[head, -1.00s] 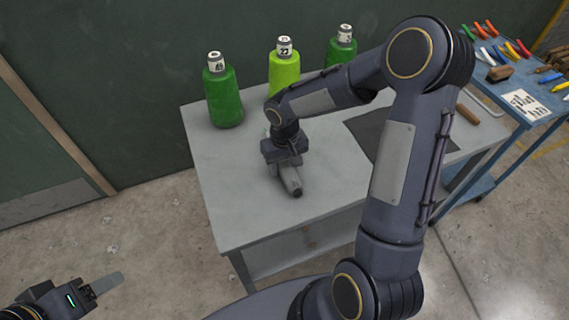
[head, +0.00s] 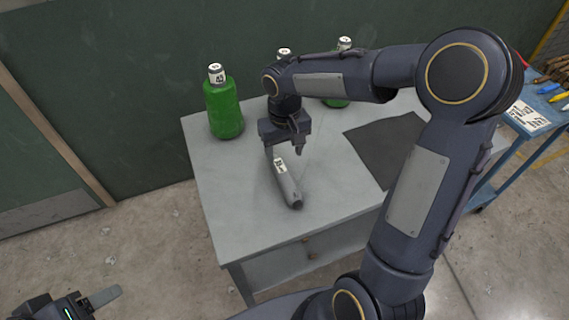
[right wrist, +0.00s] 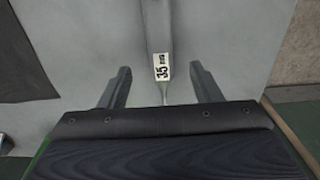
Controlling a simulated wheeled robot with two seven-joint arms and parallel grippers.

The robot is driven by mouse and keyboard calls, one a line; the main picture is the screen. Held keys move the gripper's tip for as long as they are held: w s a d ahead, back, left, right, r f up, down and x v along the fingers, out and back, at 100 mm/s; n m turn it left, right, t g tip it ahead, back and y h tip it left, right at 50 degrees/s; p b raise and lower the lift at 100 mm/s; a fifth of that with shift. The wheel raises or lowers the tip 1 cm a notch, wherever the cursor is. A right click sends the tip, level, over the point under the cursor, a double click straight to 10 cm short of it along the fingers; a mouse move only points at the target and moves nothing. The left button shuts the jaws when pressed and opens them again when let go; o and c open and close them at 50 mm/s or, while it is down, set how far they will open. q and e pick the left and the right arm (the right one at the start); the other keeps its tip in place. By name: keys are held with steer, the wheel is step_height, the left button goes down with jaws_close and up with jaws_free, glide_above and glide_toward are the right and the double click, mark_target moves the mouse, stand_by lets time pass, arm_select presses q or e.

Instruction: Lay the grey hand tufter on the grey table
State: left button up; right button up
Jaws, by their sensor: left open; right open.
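The grey hand tufter (head: 287,187) lies on the grey table (head: 238,222), its dark end towards the table's front edge. In the right wrist view the tufter (right wrist: 157,22) shows a white label reading 35 mm. My right gripper (head: 285,150) is open just above the tufter's far end. In the right wrist view its two fingers (right wrist: 162,80) stand apart on either side of the tufter, with no contact visible. My left gripper (head: 103,297) is at the lower left, away from the table and empty.
Two more cones behind my right arm are mostly hidden. A dark mat (head: 385,150) lies on the table's right part. A blue bench (head: 540,120) with tools stands at the right. The table's front left is clear.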

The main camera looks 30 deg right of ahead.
steer(key=s+r+t+y, duration=0.1)
steer(key=s+r+t, duration=0.1)
steer(key=s+r, duration=0.65)
steer(key=s+a+f+t+y, duration=0.1)
steer(key=s, duration=0.5)
steer(key=s+a+f+m+t+y, duration=0.1)
steer(key=s+t, duration=0.1)
steer(key=s, duration=0.4)
steer(key=shift+f+t+y, duration=0.3)
steer(key=shift+f+y, duration=0.05)
steer(key=shift+y, duration=0.05)
